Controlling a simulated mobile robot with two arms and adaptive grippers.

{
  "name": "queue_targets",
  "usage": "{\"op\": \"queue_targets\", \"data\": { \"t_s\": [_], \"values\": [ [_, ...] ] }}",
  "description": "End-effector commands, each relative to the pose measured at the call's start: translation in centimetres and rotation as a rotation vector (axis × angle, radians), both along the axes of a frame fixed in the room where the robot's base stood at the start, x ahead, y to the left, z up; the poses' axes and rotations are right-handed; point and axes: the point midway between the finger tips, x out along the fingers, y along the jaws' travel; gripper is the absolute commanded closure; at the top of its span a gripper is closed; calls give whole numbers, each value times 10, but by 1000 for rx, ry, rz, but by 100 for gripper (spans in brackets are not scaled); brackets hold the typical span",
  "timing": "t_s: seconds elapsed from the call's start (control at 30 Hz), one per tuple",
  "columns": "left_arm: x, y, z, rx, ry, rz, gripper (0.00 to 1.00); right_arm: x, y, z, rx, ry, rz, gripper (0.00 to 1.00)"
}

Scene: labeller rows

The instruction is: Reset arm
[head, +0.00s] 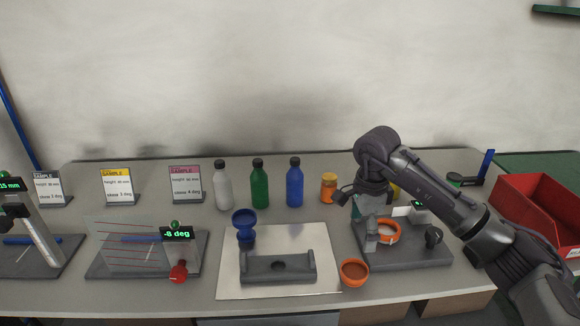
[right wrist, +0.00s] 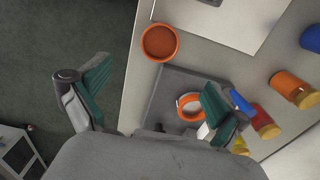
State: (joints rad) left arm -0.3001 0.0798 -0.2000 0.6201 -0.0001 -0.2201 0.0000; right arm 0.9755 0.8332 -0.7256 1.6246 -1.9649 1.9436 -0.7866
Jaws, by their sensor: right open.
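My right arm comes in from the right in the head view, with its gripper (head: 368,204) pointing down over the back left of a dark labeller station (head: 405,255). The right wrist view shows the gripper (right wrist: 152,98) with its teal-padded fingers spread wide and nothing between them. An orange ring (head: 388,232) sits on the station; it also shows in the right wrist view (right wrist: 181,105), beside one finger. Whether that finger touches anything is unclear. My left gripper is in neither view.
An orange bowl (head: 354,272) stands left of the station. A blue funnel-like cup (head: 244,224) and dark cradle (head: 278,268) are on a pale plate. White (head: 223,187), green (head: 259,185) and blue (head: 294,184) bottles stand behind. A red bin (head: 536,214) is at right.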

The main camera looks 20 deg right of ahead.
Motion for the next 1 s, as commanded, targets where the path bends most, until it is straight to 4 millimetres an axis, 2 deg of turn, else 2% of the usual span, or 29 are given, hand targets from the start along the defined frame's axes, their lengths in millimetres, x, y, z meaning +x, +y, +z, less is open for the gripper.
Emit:
{"op": "queue_targets", "data": {
  "t_s": [0.07,0.17,0.27,0.37,0.4,0.47,0.5,0.53,0.6,0.63,0.73,0.83,0.93,1.0],
  "values": [
    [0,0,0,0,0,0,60,0,2,-1,5,-1,2,1],
    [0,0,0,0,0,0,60,1,19,-9,61,-16,16,1],
    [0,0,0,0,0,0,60,2,65,-22,216,-54,42,1],
    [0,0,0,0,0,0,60,-3,135,-29,478,-94,46,1],
    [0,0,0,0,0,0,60,-8,166,-27,605,-105,33,1],
    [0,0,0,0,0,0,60,-16,210,-17,813,-112,-9,1],
    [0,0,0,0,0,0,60,-22,238,-4,964,-110,-53,1],
    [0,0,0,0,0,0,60,-27,256,7,1080,-103,-96,1],
    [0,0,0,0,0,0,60,-33,285,38,1341,-76,-225,1],
    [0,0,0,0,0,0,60,-34,292,53,1449,-59,-292,1],
    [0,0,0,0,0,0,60,-31,295,95,1784,21,-566,1],
    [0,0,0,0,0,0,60,-19,268,117,2066,126,-917,1],
    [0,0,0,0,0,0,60,-5,224,110,2273,249,-1340,1],
    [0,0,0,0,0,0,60,-1,189,86,2359,337,-1678,1]
  ]
}}
